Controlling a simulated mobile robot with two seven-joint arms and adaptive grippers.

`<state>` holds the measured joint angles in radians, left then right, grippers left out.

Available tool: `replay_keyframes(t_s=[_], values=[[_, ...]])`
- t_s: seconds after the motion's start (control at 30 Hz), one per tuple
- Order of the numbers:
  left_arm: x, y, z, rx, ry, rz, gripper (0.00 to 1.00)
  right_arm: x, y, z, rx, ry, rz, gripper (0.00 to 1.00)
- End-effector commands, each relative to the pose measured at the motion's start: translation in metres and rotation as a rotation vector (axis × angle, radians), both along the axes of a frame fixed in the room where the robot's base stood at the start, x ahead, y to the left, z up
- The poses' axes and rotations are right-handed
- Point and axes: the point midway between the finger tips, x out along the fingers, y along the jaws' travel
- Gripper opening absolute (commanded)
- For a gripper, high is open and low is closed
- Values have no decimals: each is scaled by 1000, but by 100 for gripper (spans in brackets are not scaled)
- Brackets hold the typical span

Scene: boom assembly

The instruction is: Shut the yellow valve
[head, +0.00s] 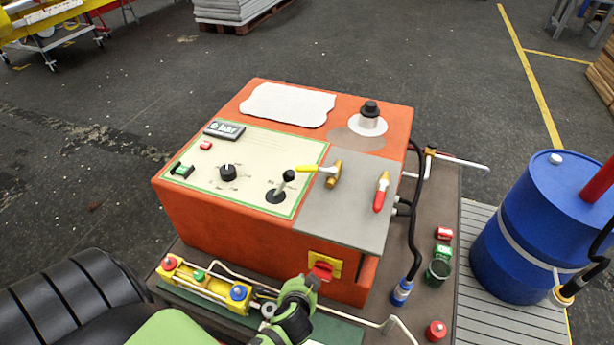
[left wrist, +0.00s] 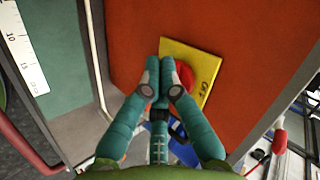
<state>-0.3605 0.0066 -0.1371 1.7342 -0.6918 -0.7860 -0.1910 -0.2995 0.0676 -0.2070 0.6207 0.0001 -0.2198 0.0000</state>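The yellow valve (head: 325,172), with a yellow lever handle pointing left, is on the grey panel on top of the orange box. A red-handled valve (head: 381,193) is to its right. My left gripper (head: 312,282) is low at the box's front, away from the yellow valve. Its fingertips are at a red knob on a yellow plate (head: 313,256). In the left wrist view the green fingers (left wrist: 163,85) converge in front of the red knob (left wrist: 184,76), partly covering it. Whether they grip it is unclear. My right gripper is not in view.
The orange box (head: 250,238) has a control panel with a display, a knob and a black lever (head: 282,185). A yellow button box (head: 205,283) and a bent metal rail are in front. Black hoses and a blue barrel (head: 530,230) stand at the right.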

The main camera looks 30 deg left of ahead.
Motion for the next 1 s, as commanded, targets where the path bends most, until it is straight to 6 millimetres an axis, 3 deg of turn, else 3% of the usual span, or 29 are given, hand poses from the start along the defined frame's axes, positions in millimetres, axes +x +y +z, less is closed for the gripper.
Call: replay_keyframes(t_s=[0.03, 0.1, 0.3, 0.7, 1.0], values=[[9, 8, 30, 42, -44, 14, 0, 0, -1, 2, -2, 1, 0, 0], [16, 19, 64, 97, -90, 38, 0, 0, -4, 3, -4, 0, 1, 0], [27, 46, 148, 251, -204, 96, 0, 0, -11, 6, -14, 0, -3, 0], [69, 35, 182, 590, -280, -89, 0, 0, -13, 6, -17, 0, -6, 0], [103, 54, 179, 617, -283, -105, 0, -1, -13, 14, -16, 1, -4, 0]])
